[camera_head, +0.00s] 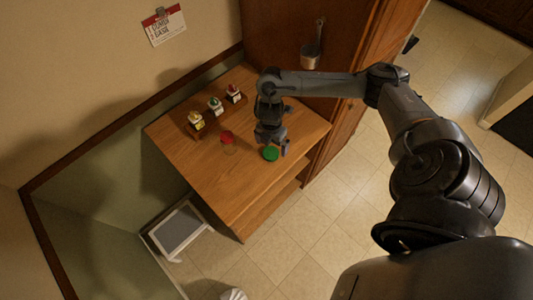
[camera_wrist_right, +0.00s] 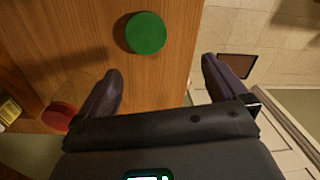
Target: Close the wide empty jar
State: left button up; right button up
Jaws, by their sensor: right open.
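A round green lid (camera_head: 271,153) is on the wooden counter near its front edge; it also shows as a green disc in the right wrist view (camera_wrist_right: 146,33). A see-through jar with a red top (camera_head: 228,137) stands to its left. In the right wrist view the jar's red part (camera_wrist_right: 57,115) is partly hidden behind a finger, and I cannot tell whether it is a lid or contents. My right gripper (camera_head: 273,146) is open and empty above the counter, right by the green lid. The lid is beyond the fingertips in the wrist view (camera_wrist_right: 161,67). My left gripper is not in view.
Small jars with yellow (camera_head: 196,121), green (camera_head: 215,106) and red (camera_head: 233,93) tops stand in a rack along the counter's back. A scoop (camera_head: 311,55) hangs on the wooden cabinet side. The counter's front left (camera_head: 240,190) is clear.

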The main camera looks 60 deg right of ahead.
aim_at(268, 154)
jog(key=shift+w+d+r+t, duration=0.2)
jog(key=shift+w+r+t, duration=0.1)
jog(key=shift+w+r, duration=0.7)
jog(key=shift+f, duration=0.2)
notch_tip(268, 154, down, 3)
jog(key=shift+b, duration=0.65)
jog(key=shift+f, duration=1.2)
jog(key=shift+f, duration=0.1)
